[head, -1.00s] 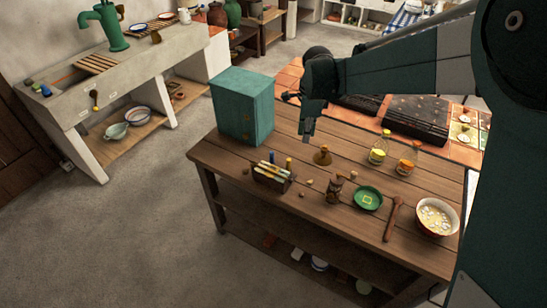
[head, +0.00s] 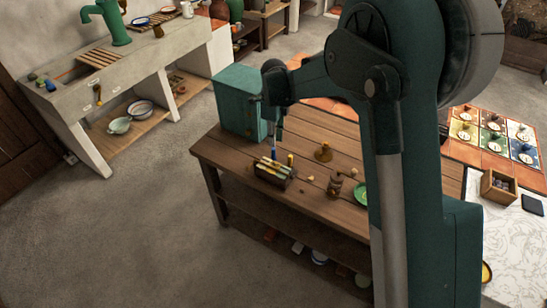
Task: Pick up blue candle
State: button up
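The blue candle (head: 274,155) is a small upright blue shape at the dark wooden box (head: 268,176) on the wooden table (head: 310,202). Pale and yellow sticks lie across the box, and a yellow candle (head: 290,159) stands at its right side. My gripper (head: 277,143) points down just above the blue candle in the picture, in front of the teal cabinet's right side. Its fingers are thin and dark here, so I cannot tell whether they are open or touch the candle.
The teal cabinet (head: 237,100) stands close at the back left of the table. A brass bell-shaped thing (head: 323,153), a brown turned grinder (head: 335,186) and a green plate (head: 360,194) are to the right. My arm hides the table's right part.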

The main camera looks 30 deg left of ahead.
aim_at(274, 149)
jog(key=shift+f, duration=1.3)
jog(key=shift+f, duration=2.6)
jog(key=c, duration=0.4)
jog(key=shift+r, duration=0.1)
